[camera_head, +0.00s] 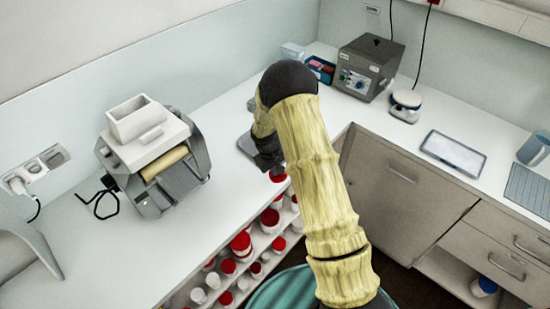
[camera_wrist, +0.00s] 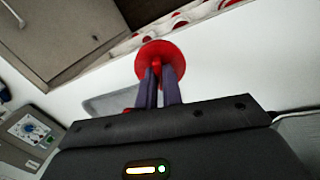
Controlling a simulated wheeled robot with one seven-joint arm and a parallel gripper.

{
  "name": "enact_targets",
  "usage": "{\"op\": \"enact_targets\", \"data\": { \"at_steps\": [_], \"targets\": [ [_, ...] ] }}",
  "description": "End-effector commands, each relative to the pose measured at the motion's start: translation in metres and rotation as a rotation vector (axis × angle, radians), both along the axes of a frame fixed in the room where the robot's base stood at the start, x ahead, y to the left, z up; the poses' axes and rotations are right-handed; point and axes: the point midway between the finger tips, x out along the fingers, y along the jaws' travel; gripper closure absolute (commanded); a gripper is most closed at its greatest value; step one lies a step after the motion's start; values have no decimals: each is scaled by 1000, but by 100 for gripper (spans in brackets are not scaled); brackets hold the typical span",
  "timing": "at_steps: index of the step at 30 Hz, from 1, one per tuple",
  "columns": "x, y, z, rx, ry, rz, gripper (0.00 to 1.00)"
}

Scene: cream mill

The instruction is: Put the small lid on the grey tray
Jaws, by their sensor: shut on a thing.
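My gripper (camera_wrist: 160,76) is shut on a small red lid (camera_wrist: 158,50), a round disc at the fingertips in the wrist view. In the head view my gripper (camera_head: 268,160) is over the counter's front edge, with a red patch (camera_head: 277,177) just under it that looks like this lid. A flat grey piece (camera_wrist: 108,104), which looks like the grey tray, lies on the white counter beside and behind the fingers in the wrist view.
Shelves of red-lidded white jars (camera_head: 241,243) are below the counter edge. A grey machine with a white hopper (camera_head: 148,145) stands left. A grey control box (camera_head: 368,68), a round white scale (camera_head: 405,104) and a tablet-like panel (camera_head: 453,153) stand right. The left counter's front is clear.

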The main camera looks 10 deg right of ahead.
Motion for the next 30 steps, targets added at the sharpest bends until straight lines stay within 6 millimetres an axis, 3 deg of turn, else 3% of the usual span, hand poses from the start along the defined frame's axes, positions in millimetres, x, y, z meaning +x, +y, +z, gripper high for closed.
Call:
{"op": "enact_targets", "data": {
  "at_steps": [11,15,21,30],
  "targets": [
    [-61,-3,-41,-7,6,-239,100],
    [-85,-7,-74,-13,0,-343,100],
    [-95,-9,-92,-15,-5,-395,100],
    [-96,-9,-90,-15,-5,-399,100]
  ]
}}
